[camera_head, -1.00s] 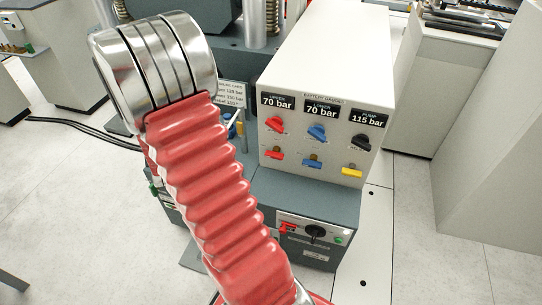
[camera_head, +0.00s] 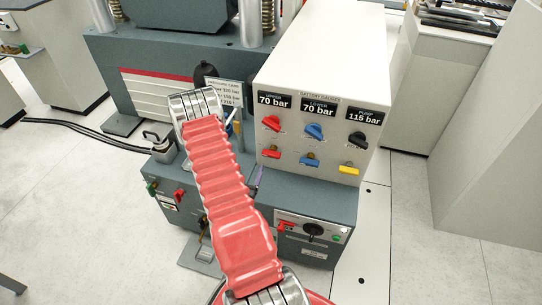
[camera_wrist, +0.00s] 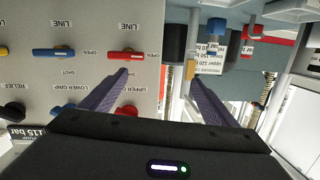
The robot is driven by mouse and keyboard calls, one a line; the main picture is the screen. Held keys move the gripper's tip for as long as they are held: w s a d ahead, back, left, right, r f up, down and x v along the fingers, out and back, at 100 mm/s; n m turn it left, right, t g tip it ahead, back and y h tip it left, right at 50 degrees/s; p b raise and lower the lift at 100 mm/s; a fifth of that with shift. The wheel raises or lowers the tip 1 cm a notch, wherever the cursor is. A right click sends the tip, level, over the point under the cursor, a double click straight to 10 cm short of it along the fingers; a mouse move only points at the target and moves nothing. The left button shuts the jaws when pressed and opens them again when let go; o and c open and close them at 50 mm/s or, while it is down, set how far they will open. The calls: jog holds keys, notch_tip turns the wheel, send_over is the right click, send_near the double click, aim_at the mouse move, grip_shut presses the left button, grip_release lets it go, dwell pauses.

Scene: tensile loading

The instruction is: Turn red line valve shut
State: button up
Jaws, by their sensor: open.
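The red line valve is a red lever (camera_wrist: 125,54) on the pale panel in the wrist view, which is upside down. It lies level, in line with its OPEN label; SHUT is marked at a right angle to it. In the head view this red lever (camera_head: 271,153) is at the lower left of the panel. My gripper (camera_wrist: 158,78) is open and empty. Its left finger points close to the lever and its right finger is off the panel's edge. Whether a finger touches the lever cannot be told. In the head view my arm hides most of the gripper.
Beside it are a blue lever (camera_head: 310,161) and a yellow lever (camera_head: 349,170). Above are a red knob (camera_head: 272,122), a blue knob (camera_head: 315,131) and a black knob (camera_head: 358,139). A placard (camera_head: 224,92) stands left of the white cabinet (camera_head: 330,45). A grey ledge (camera_head: 300,200) juts out below.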

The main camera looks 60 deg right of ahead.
jog(key=g+h, duration=0.1)
jog(key=h, duration=0.1)
send_near(270, 156)
jog(key=a, duration=0.3)
jog(key=shift+s+d+r, duration=0.15)
jog(key=shift+s+d, duration=0.1)
jog(key=shift+s, duration=0.05)
jog(key=d, duration=0.4)
jog(key=w+d, duration=0.1)
jog(key=d, duration=0.4)
jog(key=w+d, duration=0.1)
jog(key=d, duration=0.3)
jog(key=shift+w+d, duration=0.1)
jog(key=shift+d, duration=0.2)
jog(key=shift+c, duration=0.4)
